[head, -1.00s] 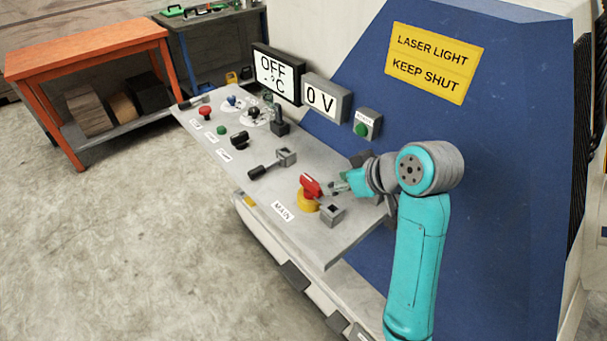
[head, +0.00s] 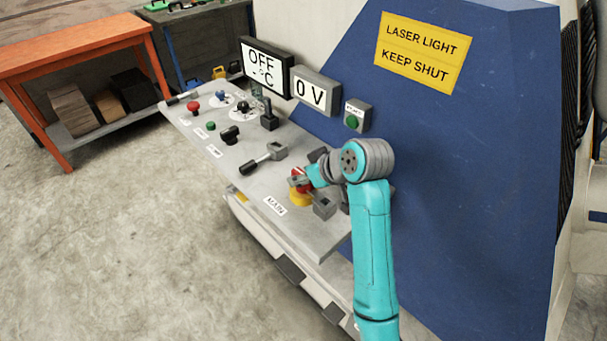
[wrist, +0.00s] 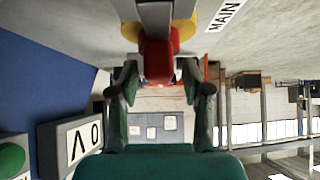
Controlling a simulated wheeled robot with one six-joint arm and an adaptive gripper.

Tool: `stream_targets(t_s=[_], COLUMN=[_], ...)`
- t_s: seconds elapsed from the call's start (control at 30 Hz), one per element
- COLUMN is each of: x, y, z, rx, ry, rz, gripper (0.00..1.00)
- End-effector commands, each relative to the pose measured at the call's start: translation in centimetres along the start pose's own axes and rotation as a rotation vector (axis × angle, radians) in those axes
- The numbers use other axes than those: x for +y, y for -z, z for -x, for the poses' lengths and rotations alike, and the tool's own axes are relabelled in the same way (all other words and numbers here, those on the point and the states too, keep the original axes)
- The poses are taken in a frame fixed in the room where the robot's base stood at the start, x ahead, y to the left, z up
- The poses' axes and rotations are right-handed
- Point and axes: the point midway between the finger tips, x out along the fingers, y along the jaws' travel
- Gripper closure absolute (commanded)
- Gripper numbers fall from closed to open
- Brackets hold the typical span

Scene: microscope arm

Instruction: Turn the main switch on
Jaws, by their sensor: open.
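The main switch has a red handle (head: 299,174) on a yellow base (head: 299,199), near the right end of the sloped grey panel beside the MAIN label (head: 275,205). In the head view my gripper (head: 305,181) is at the handle and hides part of it. In the wrist view the red handle (wrist: 158,62) lies between the two open fingers (wrist: 160,78), with the yellow base (wrist: 183,34) behind it. I cannot tell whether either finger touches the handle. The display (head: 266,66) reads OFF and the voltage display (head: 316,95) reads 0 V.
A grey block (head: 325,207) sits close to the right of the switch. A black-handled lever (head: 262,162) and several knobs stand further left on the panel (head: 240,180). The blue machine wall (head: 460,150) rises behind. A green button (head: 352,121) is on it.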

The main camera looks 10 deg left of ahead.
Motion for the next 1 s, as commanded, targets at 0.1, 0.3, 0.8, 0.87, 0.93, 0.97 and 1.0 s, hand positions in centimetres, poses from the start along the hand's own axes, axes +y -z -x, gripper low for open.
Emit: stream_targets(t_s=[0.1, 0.3, 0.8, 0.87, 0.93, 0.97, 1.0], x=[0.0, 0.0, -0.1, -0.1, -0.3, -0.4, -0.5], y=[0.0, 0.0, 0.2, 0.5, 0.9, 1.1, 1.5], z=[-0.1, -0.1, -0.3, -0.6, -1.0, -1.3, -1.6], rx=[0.000, 0.000, 0.000, 0.001, 0.001, 0.000, 0.000], ry=[0.000, 0.000, -0.005, -0.010, -0.021, -0.027, -0.035], rz=[0.000, 0.000, -0.005, -0.011, -0.021, -0.028, -0.036], gripper=[0.52, 0.62, 1.00, 1.00, 1.00, 1.00, 1.00])
